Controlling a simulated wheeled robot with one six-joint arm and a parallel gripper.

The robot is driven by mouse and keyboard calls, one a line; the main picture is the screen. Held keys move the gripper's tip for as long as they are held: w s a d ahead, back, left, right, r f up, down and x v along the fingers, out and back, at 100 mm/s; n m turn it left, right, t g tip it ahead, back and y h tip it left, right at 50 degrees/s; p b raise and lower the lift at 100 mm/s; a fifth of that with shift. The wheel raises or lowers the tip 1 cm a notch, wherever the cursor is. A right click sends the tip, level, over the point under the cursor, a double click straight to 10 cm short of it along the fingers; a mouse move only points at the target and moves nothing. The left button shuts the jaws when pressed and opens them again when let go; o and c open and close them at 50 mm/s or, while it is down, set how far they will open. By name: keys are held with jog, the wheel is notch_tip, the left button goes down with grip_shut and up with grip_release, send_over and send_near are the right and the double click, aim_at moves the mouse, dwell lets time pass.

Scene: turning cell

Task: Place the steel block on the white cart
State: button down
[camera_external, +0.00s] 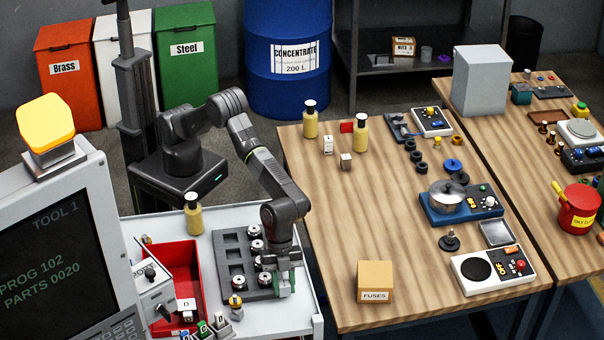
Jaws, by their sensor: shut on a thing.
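My gripper (284,286) is low over the front right part of the white cart (300,321), beside the dark pocketed tray. The fingers hide most of the block. I cannot tell whether its underside touches the cart top.
On the cart are the dark tray (230,252) with several round parts, a red bin (180,262), a yellow bottle (194,218) and small labelled blocks. The wooden table (330,220) at right holds a fuses box (375,282), bottles and a small grey-brown cube (346,162).

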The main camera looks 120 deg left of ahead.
aim_at(285, 303)
jog(key=shift+f, duration=2.45)
jog(key=c, duration=1.1)
grip_release()
jog(key=shift+p, duration=0.3)
jog(key=b+v, duration=0.2)
jog(key=v, duration=1)
jog(key=shift+r, duration=0.2)
